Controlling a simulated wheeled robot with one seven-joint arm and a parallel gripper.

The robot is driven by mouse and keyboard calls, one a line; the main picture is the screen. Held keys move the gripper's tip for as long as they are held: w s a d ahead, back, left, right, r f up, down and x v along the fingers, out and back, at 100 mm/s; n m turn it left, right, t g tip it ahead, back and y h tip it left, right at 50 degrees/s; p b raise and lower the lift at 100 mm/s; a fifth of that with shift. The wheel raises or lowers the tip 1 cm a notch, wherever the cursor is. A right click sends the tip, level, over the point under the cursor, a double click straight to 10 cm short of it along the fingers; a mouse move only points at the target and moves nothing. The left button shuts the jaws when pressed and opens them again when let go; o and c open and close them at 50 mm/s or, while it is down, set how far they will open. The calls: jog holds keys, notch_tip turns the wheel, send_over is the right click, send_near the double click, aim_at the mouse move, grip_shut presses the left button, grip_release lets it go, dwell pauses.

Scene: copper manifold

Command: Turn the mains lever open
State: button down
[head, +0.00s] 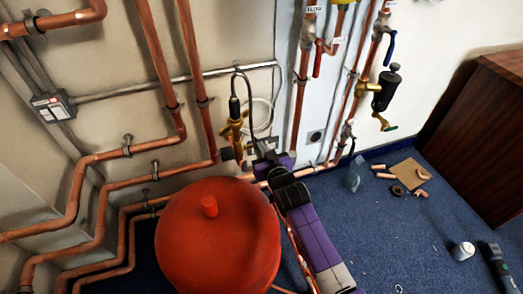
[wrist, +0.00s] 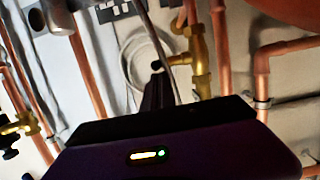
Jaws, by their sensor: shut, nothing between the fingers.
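No readable label says mains, so I cannot tell which lever is the mains lever. A blue lever (head: 390,47) hangs along a copper pipe at the upper right in the head view. A red lever (head: 317,60) sits on the pipe to its left, under a label that looks like FLOW. My gripper (head: 261,148) is low against the wall beside a brass valve (head: 233,130), apart from these levers. In the wrist view my narrow dark fingers (wrist: 157,72) are together and empty, next to the brass valve (wrist: 200,60); contact is unclear.
A large red vessel (head: 215,240) stands left of my arm. Copper pipes (head: 170,50) run along the left wall. A black filter body (head: 386,90) hangs below the blue lever. Pipe offcuts and cardboard (head: 411,173) lie on blue carpet (head: 400,240). A wooden cabinet (head: 490,130) stands right.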

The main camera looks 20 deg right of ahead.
jog(key=shift+s+f, duration=0.3)
jog(key=shift+f, duration=0.35)
